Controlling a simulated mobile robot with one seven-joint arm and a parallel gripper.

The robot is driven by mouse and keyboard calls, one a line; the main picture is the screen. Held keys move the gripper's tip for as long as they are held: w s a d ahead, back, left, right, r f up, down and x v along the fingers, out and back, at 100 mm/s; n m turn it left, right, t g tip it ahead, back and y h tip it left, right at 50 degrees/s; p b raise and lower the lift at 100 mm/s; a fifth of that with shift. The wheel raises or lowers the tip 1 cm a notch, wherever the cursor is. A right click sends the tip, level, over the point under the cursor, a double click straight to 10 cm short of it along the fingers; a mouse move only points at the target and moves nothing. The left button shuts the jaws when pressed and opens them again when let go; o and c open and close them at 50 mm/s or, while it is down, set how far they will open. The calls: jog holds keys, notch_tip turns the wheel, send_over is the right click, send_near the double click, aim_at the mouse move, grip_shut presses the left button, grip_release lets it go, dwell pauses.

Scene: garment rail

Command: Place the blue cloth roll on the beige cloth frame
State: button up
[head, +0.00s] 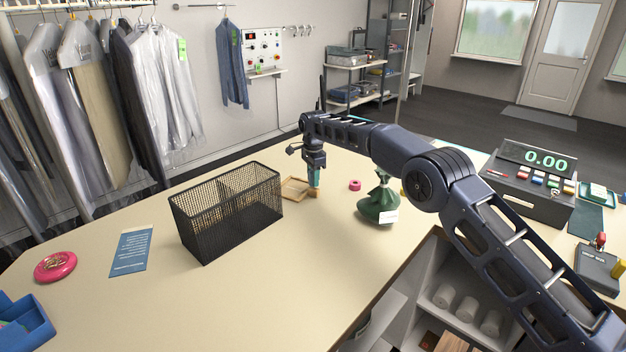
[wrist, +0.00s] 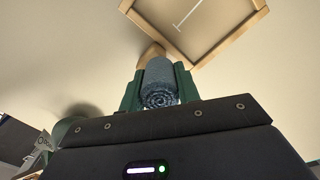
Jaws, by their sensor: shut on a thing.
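The blue cloth roll (wrist: 160,84) is between the green fingers of my gripper (wrist: 158,92) in the wrist view, its spiral end facing the camera. In the head view my gripper (head: 314,188) points down just right of the beige cloth frame (head: 284,189), low over the table. The roll is hard to make out there. The frame is a shallow square with a thin wooden rim; it also shows at the top of the wrist view (wrist: 232,39), beyond the roll. The roll appears outside the rim. I cannot tell whether it touches the table.
A black mesh basket (head: 228,212) stands left of the frame. A green tied bag (head: 379,205) and a pink ring (head: 355,185) are to the right. A small wooden piece (wrist: 149,51) shows beyond the roll.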

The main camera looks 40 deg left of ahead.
jog(key=shift+f, duration=0.35)
jog(key=shift+f, duration=0.1)
jog(key=o, duration=0.9)
jog(key=shift+o, duration=0.2)
notch_tip(320, 180, up, 12)
jog(key=shift+r, duration=0.1)
